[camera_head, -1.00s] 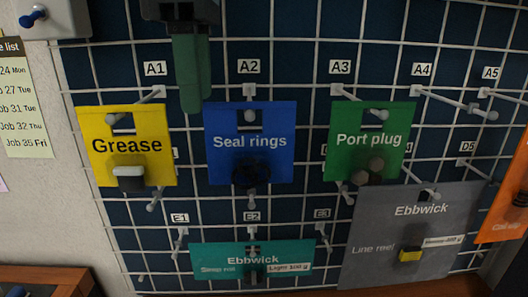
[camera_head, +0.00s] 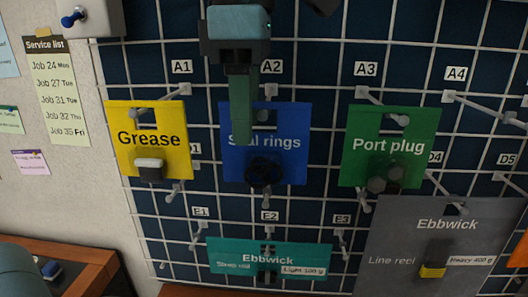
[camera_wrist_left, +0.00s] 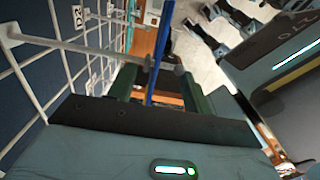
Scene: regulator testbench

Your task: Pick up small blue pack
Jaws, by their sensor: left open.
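The small blue pack (camera_head: 234,167), labelled "Seal rings", hangs on the A2 peg of the wire grid with a dark round item on its front. My left gripper (camera_head: 241,141) comes down from above and covers part of its label. In the left wrist view the blue pack (camera_wrist_left: 161,68) shows edge-on as a thin upright strip between the two green fingers of the open gripper. The fingers look apart from it, though their exact clearance is hard to tell. My right gripper is not clearly visible.
The yellow Grease pack (camera_head: 178,140) hangs to the left and the green Port plug pack (camera_head: 421,125) to the right. A teal Ebbwick pack (camera_head: 222,252) hangs below, and a grey Ebbwick pack (camera_head: 385,225) at lower right. Bare pegs (camera_head: 484,107) stick out of the grid.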

